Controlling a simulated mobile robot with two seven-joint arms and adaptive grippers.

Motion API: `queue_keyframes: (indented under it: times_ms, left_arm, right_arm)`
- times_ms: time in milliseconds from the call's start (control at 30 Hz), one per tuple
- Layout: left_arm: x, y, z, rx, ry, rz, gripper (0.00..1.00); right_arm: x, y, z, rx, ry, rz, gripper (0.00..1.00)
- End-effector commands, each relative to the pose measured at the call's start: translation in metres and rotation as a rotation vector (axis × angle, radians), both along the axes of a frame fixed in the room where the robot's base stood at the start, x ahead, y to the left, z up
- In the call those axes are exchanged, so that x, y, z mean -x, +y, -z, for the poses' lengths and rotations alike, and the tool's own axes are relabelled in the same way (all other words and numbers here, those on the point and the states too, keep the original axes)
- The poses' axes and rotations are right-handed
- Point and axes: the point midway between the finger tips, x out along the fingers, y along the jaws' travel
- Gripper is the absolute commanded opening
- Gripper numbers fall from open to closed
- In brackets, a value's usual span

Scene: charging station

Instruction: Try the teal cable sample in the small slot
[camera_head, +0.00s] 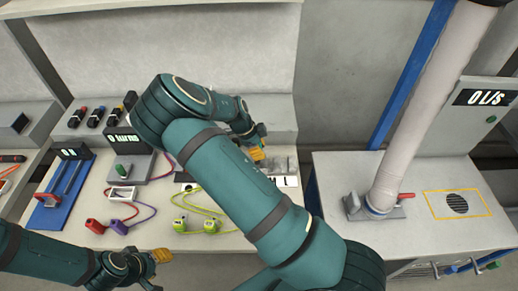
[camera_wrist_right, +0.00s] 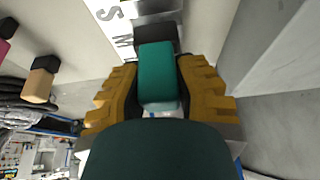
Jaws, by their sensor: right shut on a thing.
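The teal cable sample (camera_wrist_right: 157,72) is between the yellow fingers of my right gripper (camera_wrist_right: 165,100) in the right wrist view. My right gripper is shut on it. Its far end meets or overlaps a dark block (camera_wrist_right: 155,38) on a metal slot piece; I cannot tell whether it is inside a slot. The letters S (camera_wrist_right: 109,14) and M are printed on the white strip beside it. In the head view my right gripper (camera_head: 257,150) is by the grey slot gauge (camera_head: 282,165), partly hidden by my arm. My left gripper (camera_head: 152,270) is low over the table's front edge; its opening is unclear.
A box reading "0 turns" (camera_head: 122,138), a blue stand (camera_head: 62,195), red and purple connectors (camera_head: 118,227) and yellow-green connectors (camera_head: 211,226) with cables lie on the left bench. The right bench holds a duct (camera_head: 410,110) and vent (camera_head: 457,203).

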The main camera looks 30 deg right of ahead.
Motion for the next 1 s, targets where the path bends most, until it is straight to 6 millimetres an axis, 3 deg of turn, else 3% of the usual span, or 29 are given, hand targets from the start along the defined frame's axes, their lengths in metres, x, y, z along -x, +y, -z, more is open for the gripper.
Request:
queue_keyframes:
  times_ms: [533,1000]
  left_arm:
    - [0.0,0.0,0.008,0.0,0.0,0.0,0.47]
    - [0.0,0.0,-0.003,0.0,0.0,0.0,0.47]
  right_arm:
    - [0.0,0.0,0.013,0.0,0.0,0.0,0.0]
    - [0.0,0.0,0.0,0.0,0.0,0.0,0.0]
